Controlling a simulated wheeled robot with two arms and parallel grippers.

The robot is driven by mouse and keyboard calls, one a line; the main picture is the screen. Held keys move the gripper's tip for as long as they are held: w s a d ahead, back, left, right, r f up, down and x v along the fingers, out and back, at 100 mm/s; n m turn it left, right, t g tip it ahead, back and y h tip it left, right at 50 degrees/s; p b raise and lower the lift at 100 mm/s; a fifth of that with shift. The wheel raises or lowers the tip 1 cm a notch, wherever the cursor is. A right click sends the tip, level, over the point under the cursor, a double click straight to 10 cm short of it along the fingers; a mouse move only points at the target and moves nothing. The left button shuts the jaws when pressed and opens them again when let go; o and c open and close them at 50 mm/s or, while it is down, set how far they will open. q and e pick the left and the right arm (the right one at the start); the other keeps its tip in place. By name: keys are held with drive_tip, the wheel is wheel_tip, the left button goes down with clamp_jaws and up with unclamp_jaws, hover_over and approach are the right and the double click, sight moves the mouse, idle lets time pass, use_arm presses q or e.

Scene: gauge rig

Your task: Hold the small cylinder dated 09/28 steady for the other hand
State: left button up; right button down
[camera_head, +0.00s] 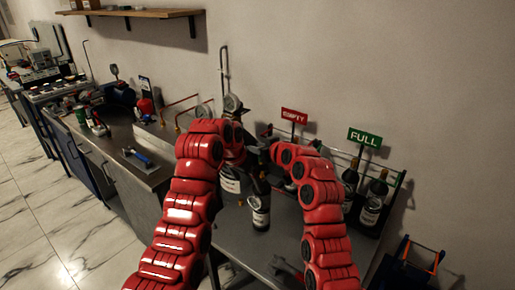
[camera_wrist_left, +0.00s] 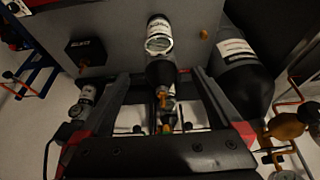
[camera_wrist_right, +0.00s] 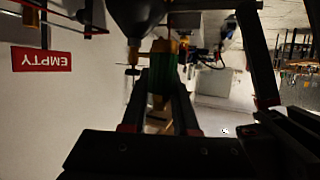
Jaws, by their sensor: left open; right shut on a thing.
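A small dark cylinder (camera_head: 260,216) with a white label stands on the grey table. Its date is too small to read. In the left wrist view the small cylinder (camera_wrist_left: 160,70) lies between the spread fingers of my open left gripper (camera_wrist_left: 161,78), its brass valve toward the palm. I see no finger clearly pressed on it. My right gripper (camera_wrist_right: 161,85) is shut on a dark green thing (camera_wrist_right: 158,98), next to brass fittings (camera_wrist_right: 158,45) and a dark tapered cylinder top. In the head view my arms hide most of both grippers.
A large black cylinder (camera_wrist_left: 240,82) with a white label stands close beside the small one. A rack under the green FULL sign (camera_head: 364,138) holds dark cylinders at right. The red EMPTY sign (camera_head: 294,116) stands behind my right arm.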

use_arm(q)
wheel_tip(320, 180, up, 6)
drive_tip(key=p, duration=0.1)
drive_tip(key=shift+r, duration=0.25)
idle(0.5)
